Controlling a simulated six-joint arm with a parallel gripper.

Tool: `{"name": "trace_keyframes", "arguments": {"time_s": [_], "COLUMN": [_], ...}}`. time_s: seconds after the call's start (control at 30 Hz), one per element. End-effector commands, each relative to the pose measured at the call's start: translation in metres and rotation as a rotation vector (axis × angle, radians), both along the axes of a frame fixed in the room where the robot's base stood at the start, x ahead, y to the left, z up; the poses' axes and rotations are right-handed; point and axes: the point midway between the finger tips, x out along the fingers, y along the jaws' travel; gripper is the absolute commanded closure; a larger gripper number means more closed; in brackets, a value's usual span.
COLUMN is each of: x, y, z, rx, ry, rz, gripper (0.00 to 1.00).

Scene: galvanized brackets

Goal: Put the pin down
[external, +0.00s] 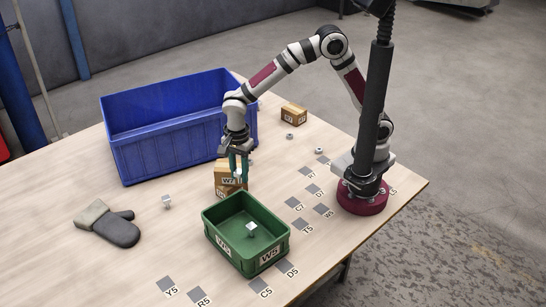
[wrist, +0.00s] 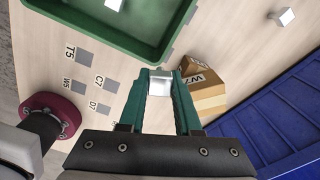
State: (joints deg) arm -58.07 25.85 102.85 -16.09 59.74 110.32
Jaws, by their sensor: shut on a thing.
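My gripper (external: 238,172) has green fingers and is shut on a small silvery metal piece, the pin (wrist: 160,86), which shows between the fingertips in the wrist view. In the external view the fingers hang pointing down in front of a cardboard box labelled W7 (external: 229,191), just behind the green W5 bin (external: 212,234). The wrist view shows the W7 box (wrist: 203,78) right of the fingers and the green bin (wrist: 95,38) beyond them. The pin's full shape is hidden by the fingers.
A small metal piece (external: 251,227) lies in the green bin; another (external: 167,201) lies on the table. A big blue bin (external: 180,150) stands behind. A glove (external: 106,224) lies left, a second cardboard box (external: 294,115) at the back. Grey labelled squares mark the table; its left front is mostly clear.

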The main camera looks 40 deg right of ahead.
Motion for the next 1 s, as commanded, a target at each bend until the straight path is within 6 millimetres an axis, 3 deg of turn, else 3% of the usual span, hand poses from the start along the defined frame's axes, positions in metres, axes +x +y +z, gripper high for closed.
{"name": "trace_keyframes", "arguments": {"time_s": [0.07,0.3,0.43,0.73,1.0], "x": [-0.012,-0.06,-0.078,-0.084,-0.083], "y": [0.002,0.054,0.074,0.081,0.081], "z": [-0.006,-0.049,-0.065,-0.109,-0.111], "rx": [-0.001,-0.003,-0.003,-0.003,-0.002], "ry": [0.002,0.002,0.002,0.001,0.001], "rz": [0.015,0.019,0.015,0.012,0.011], "gripper": [1.0,1.0,1.0,1.0,1.0]}}
